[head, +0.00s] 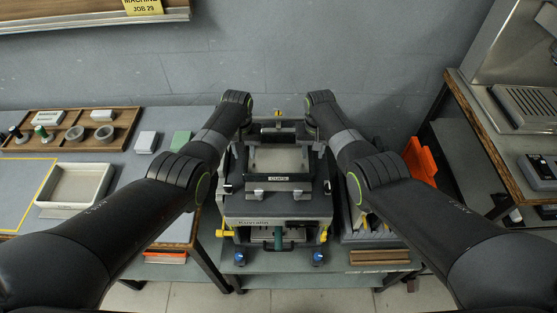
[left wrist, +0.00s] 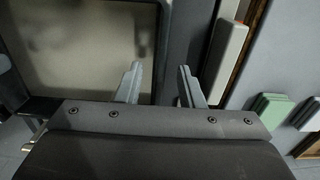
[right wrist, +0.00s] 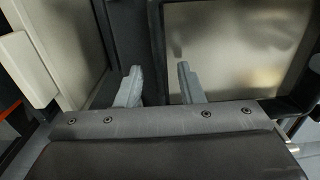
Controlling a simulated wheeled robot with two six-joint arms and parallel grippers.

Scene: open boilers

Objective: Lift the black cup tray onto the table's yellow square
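The black cup tray (head: 297,178), with a light label on its front wall, sits level on top of the boiler machine (head: 275,205) in the middle of the head view. The yellow square (head: 24,236) is an outline on the grey table at left. My left gripper (left wrist: 160,88) is open, its fingers on either side of the tray's left side wall (left wrist: 163,40). My right gripper (right wrist: 157,88) is open, its fingers about the right side wall (right wrist: 158,40). I cannot tell if the fingers touch the walls. My arms mostly hide both grippers in the head view.
A cream bin (head: 75,186) stands on the left table at the square's right side. A wooden tray (head: 75,128) with cups, a white block (head: 146,142) and a green block (head: 181,140) are behind. An orange object (head: 420,160) and a higher bench are at right.

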